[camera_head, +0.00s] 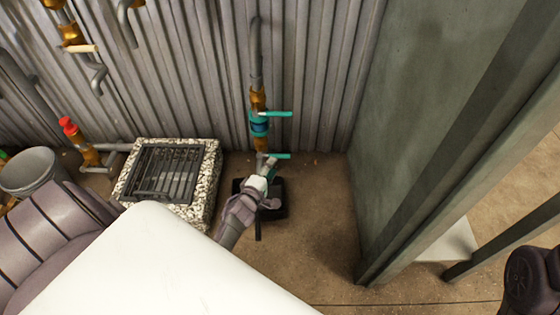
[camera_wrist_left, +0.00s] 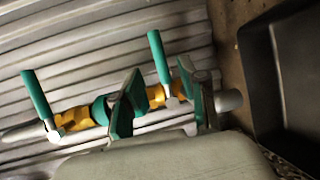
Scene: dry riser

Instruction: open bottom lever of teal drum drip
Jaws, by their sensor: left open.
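A pipe with brass valves stands against the ribbed wall, with a teal drum (camera_head: 259,125) between its upper teal lever (camera_head: 278,113) and its bottom teal lever (camera_head: 278,156). Both levers stick out sideways, to the right in the head view. In the left wrist view the drum (camera_wrist_left: 101,108) sits between the upper lever (camera_wrist_left: 36,94) and the bottom lever (camera_wrist_left: 158,57). My left gripper (camera_head: 268,166) is open at the bottom valve. In the left wrist view its two fingers (camera_wrist_left: 168,80) stand on either side of the bottom lever; contact cannot be told. My right gripper is out of view.
A black tray (camera_head: 276,211) lies on the floor below the pipe; it also shows in the left wrist view (camera_wrist_left: 292,85). A stone-rimmed grate (camera_head: 211,180) and a grey bucket (camera_head: 30,170) stand left. A green-grey wall panel (camera_head: 400,140) bounds the right.

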